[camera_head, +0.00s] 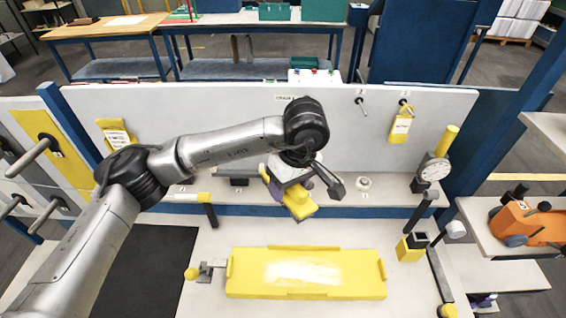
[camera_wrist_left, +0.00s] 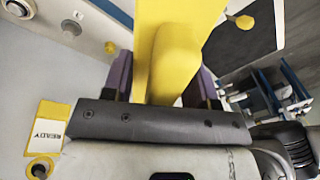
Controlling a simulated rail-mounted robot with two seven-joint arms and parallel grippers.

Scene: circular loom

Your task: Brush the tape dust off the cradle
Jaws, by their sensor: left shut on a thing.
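The cradle (camera_head: 350,278) is a yellow tray with low raised ends on the light bench top in the head view. A pale, whitish patch of dust (camera_head: 300,272) covers its middle. My left gripper (camera_head: 284,196) is above and behind the cradle, near the back ledge. It is shut on a yellow tool, which I take to be the brush (camera_head: 301,208), held clear of the cradle. In the left wrist view the yellow tool (camera_wrist_left: 175,62) stands between the purple fingers of the gripper (camera_wrist_left: 162,82). Its bristles cannot be made out. My right gripper is not in view.
A dial gauge (camera_head: 433,170) stands at the right of the ledge. A yellow-black block (camera_head: 411,247) is beside the cradle's right end, and a small clamp with a yellow knob (camera_head: 191,274) at its left. A black mat (camera_head: 150,265) lies left. A tag (camera_head: 401,125) hangs on the panel.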

